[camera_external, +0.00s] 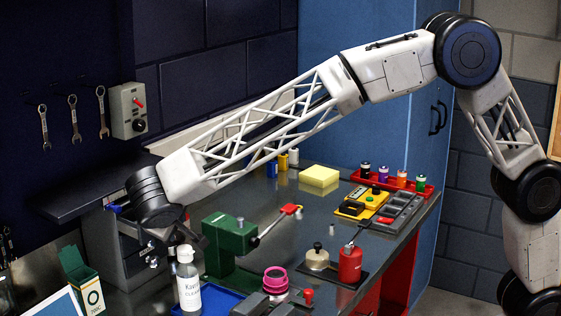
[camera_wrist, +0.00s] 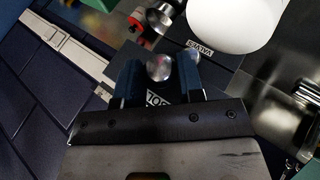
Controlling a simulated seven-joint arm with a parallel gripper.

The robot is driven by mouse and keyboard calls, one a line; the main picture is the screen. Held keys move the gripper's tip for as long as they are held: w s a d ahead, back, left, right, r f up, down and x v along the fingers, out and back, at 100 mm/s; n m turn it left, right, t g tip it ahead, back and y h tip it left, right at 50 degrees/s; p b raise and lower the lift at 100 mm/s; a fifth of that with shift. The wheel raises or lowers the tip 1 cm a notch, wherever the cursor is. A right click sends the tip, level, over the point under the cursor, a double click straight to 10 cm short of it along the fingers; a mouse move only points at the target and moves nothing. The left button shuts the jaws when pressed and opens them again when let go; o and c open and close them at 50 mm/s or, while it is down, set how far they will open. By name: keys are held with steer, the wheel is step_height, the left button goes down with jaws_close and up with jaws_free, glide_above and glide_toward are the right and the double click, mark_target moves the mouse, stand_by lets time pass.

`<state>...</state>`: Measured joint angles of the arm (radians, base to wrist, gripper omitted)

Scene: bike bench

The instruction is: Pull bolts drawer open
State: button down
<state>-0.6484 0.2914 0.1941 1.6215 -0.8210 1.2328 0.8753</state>
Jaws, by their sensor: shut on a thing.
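The grey drawer cabinet (camera_external: 107,245) stands on the bench at the left in the external view, under a dark shelf. My gripper (camera_external: 158,256) is at the cabinet's front, pointing down. In the wrist view, my gripper (camera_wrist: 158,78) has its two blue fingers on either side of a round metal knob (camera_wrist: 159,66), shut on it. A partly covered label (camera_wrist: 155,99) beside the knob shows the letters "BOL". A second knob (camera_wrist: 161,15) and a "VALVES" label (camera_wrist: 198,47) are beyond it. How far the bolts drawer stands out is hard to tell.
A clear bottle (camera_external: 188,281) stands close to my gripper at its right. A green box (camera_external: 80,278) stands at the front left. A blue tray (camera_external: 222,297) lies near the bottle.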

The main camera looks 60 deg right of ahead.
steer(key=c, duration=0.7)
jaws_free()
steer(key=shift+c, duration=0.2)
steer(key=v, duration=0.8)
steer(key=shift+w, duration=0.1)
